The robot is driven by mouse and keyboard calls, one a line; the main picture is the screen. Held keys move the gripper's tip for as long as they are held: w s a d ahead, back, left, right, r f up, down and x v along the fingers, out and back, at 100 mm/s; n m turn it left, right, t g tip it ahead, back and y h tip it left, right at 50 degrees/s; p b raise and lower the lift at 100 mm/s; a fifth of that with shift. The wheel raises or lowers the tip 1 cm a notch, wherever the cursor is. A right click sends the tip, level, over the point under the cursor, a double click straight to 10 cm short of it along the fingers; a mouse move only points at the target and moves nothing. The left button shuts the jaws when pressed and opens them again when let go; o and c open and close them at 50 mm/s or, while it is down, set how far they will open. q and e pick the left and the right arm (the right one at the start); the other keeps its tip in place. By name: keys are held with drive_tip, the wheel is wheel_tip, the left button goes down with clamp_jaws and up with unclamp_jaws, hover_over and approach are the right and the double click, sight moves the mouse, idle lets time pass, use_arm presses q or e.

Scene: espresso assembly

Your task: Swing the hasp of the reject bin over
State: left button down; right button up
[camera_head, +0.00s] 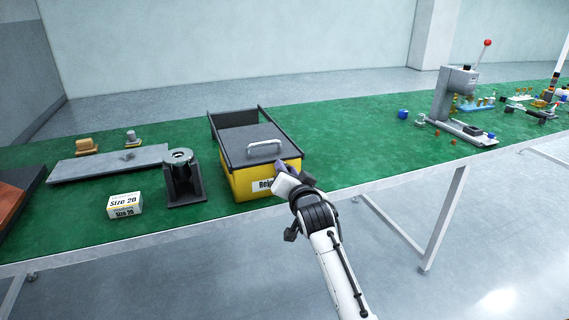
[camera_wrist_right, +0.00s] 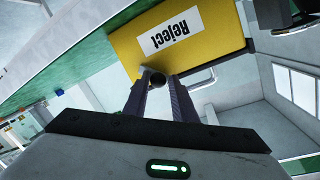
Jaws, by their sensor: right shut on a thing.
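The reject bin is yellow with a dark grey lid and a pale handle, and stands near the table's front edge in the head view (camera_head: 240,182). Its yellow front with the "Reject" label fills the top of the right wrist view (camera_wrist_right: 215,35). My right gripper (camera_head: 281,172) is at the right end of the bin's front, below the lid edge. In the wrist view its fingers (camera_wrist_right: 165,82) are shut on a small dark rounded part at the bin front, which looks like the hasp (camera_wrist_right: 152,74). The fingers hide much of the hasp. My left gripper is not in view.
A dark stand with a metal ring (camera_head: 184,190) and a "Size 20" box (camera_head: 125,205) are left of the bin. A grey plate (camera_head: 100,165) lies behind them. A lever press (camera_head: 455,100) stands far right.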

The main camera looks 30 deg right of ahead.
drive_tip(key=m+p, duration=0.1)
drive_tip(key=p, duration=0.1)
drive_tip(key=d+m+p, duration=0.1)
drive_tip(key=m, duration=0.1)
drive_tip(key=d+m+y+p, duration=0.1)
drive_tip(key=p, duration=0.1)
drive_tip(key=shift+s+r+m+p, duration=0.3)
drive_tip(key=shift+r+m, duration=0.05)
drive_tip(key=shift+m, duration=0.05)
drive_tip(key=shift+s+d+f+m+y+p, duration=0.15)
drive_tip(key=shift+d+m+y+p, duration=0.2)
drive_tip(key=shift+m+p, duration=0.4)
drive_tip(key=shift+f+m, duration=0.1)
drive_tip(key=shift+m, duration=0.45)
use_arm(q)
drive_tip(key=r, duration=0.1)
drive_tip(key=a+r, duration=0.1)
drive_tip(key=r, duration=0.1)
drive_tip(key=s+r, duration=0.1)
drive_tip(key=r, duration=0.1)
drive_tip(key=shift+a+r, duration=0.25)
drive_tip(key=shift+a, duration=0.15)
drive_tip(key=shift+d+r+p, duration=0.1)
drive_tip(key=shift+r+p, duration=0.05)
drive_tip(key=shift+p, duration=0.15)
use_arm(e)
drive_tip(key=shift+f+y, duration=0.1)
drive_tip(key=shift+y, duration=0.15)
drive_tip(key=o, duration=0.9)
